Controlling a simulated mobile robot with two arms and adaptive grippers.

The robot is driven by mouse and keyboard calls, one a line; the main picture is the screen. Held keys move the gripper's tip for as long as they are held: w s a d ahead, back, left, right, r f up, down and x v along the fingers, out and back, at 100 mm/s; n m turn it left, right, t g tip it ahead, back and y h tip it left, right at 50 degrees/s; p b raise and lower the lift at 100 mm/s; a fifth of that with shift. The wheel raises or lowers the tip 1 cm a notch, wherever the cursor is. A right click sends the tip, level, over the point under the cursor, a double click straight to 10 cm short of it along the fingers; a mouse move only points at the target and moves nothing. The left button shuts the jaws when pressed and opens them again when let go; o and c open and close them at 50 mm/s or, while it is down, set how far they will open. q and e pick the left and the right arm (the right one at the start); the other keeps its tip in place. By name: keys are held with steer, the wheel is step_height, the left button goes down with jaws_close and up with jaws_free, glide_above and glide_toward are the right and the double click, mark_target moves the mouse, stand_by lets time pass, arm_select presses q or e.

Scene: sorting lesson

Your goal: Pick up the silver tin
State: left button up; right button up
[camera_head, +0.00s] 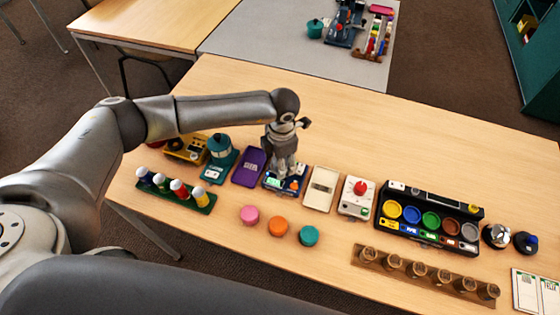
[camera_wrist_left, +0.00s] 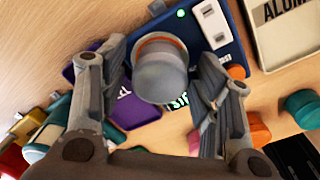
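The silver tin (camera_wrist_left: 160,75) is a grey round tin with an orange band. In the left wrist view it stands at or on a dark blue device (camera_wrist_left: 222,50) with a white switch and a lit green display. My left gripper (camera_head: 285,168) points down over that device in the head view and hides the tin there. In the left wrist view its two fingers (camera_wrist_left: 162,80) are spread on either side of the tin, with small gaps visible. The gripper is open. My right gripper is in neither view.
A purple case (camera_head: 249,167) and a cream plate (camera_head: 321,188) flank the device closely. Pink (camera_head: 249,215), orange (camera_head: 278,226) and teal (camera_head: 309,235) pieces lie in front. A black sorting tray (camera_head: 430,218) stands to the right. The table behind the row is clear.

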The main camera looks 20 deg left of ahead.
arm_select(q)
steer(key=c, duration=0.9)
steer(key=shift+r, duration=0.15)
